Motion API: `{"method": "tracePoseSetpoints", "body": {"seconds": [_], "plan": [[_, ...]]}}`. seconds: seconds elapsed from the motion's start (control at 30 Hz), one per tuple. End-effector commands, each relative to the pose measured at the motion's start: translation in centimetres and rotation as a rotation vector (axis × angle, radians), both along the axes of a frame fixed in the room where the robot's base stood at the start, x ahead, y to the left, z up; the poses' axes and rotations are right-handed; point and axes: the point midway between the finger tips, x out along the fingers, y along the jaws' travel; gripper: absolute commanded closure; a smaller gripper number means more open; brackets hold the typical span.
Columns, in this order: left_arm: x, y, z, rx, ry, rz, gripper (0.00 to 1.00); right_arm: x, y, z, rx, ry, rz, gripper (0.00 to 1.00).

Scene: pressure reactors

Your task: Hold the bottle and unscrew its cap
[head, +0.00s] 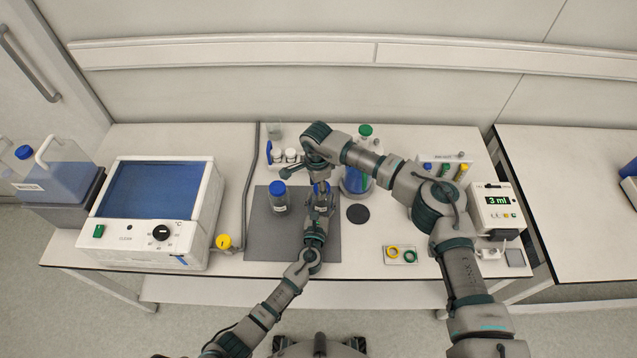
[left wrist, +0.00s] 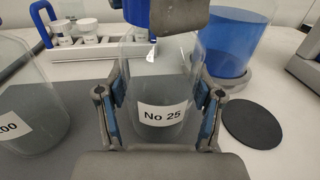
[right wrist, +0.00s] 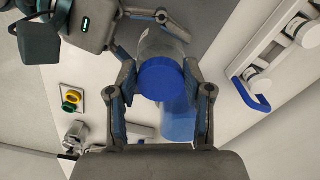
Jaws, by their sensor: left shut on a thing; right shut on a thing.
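A clear bottle labelled No 25 (left wrist: 155,70) stands over the dark mat (head: 262,240). My left gripper (left wrist: 160,104) is shut around its body, one finger on each side. The bottle's blue cap (right wrist: 160,78) sits between the fingers of my right gripper (right wrist: 159,85), which is shut on it from above. The cap also shows at the top of the left wrist view (left wrist: 138,12). In the head view my right gripper (head: 319,178) is directly above my left gripper (head: 319,203), and together they hide most of the bottle. I cannot tell whether the cap is loose on the neck.
A second blue-capped bottle (head: 279,197) stands on the mat close to the left.

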Motion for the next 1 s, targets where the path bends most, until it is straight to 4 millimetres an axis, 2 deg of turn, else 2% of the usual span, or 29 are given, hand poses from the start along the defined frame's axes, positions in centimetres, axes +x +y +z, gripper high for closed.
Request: {"method": "tracePoseSetpoints", "body": {"seconds": [0.2,0.3,0.43,0.5,1.0], "plan": [[-0.1,0.1,-0.1,0.0,0.002,0.002,1.0,-0.1,-0.9,0.1,-0.003,-0.013,0.615,0.91],[-0.1,0.1,-0.1,0.0,0.002,0.002,1.0,-0.2,-1.3,0.1,-0.004,-0.014,0.865,0.91],[-0.1,0.1,-0.1,0.0,0.002,0.002,1.0,-0.2,-1.5,0.1,-0.004,-0.014,1.087,0.91],[-0.1,0.1,-0.1,0.0,0.001,0.002,1.0,-0.2,-1.6,0.1,-0.005,-0.014,1.152,0.91],[-0.1,0.1,-0.1,0.0,0.002,0.003,1.0,-0.6,-1.5,0.3,-0.003,-0.015,1.153,0.91]]}}
